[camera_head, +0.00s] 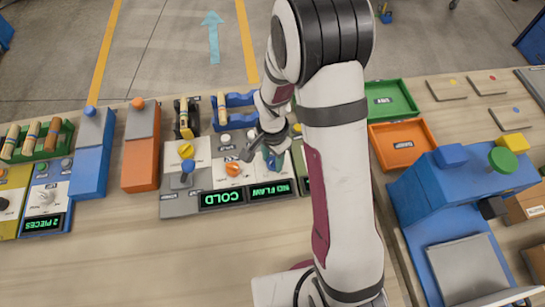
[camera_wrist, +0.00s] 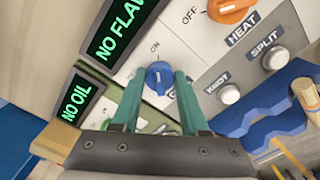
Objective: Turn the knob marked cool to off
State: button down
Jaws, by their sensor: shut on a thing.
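A blue knob (camera_wrist: 158,75) sits on the white panel in the wrist view, with "ON" printed beside it. The label on its other side is mostly covered by a finger, so I cannot read it fully. My gripper (camera_wrist: 159,80) has its two teal fingers on either side of the blue knob, shut on it. In the head view my gripper (camera_head: 272,160) is over the panel, and the arm and fingers hide most of the knob. An orange knob (camera_wrist: 232,8) marked "HEAT", with "OFF" beside it, is close by; it also shows in the head view (camera_head: 233,168).
White buttons marked "KNOT" (camera_wrist: 229,94) and "SPLIT" (camera_wrist: 275,58) lie beside the knobs. Lit displays read "COLD" (camera_head: 222,198), "NO FLAW" (camera_head: 271,190) and "NO OIL" (camera_wrist: 80,98). A blue rack (camera_wrist: 265,122) stands behind the panel. An orange tray (camera_head: 402,143) lies right of my arm.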

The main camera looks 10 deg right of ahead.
jog(key=n, duration=0.4)
jog(key=shift+n, duration=0.3)
jog(key=n, duration=0.4)
jog(key=shift+n, duration=0.3)
jog(key=n, duration=0.4)
jog(key=shift+d+n, duration=0.1)
jog(key=shift+n, duration=1.9)
jog(key=shift+c, duration=2.1)
grip_release()
jog(key=shift+r, duration=0.1)
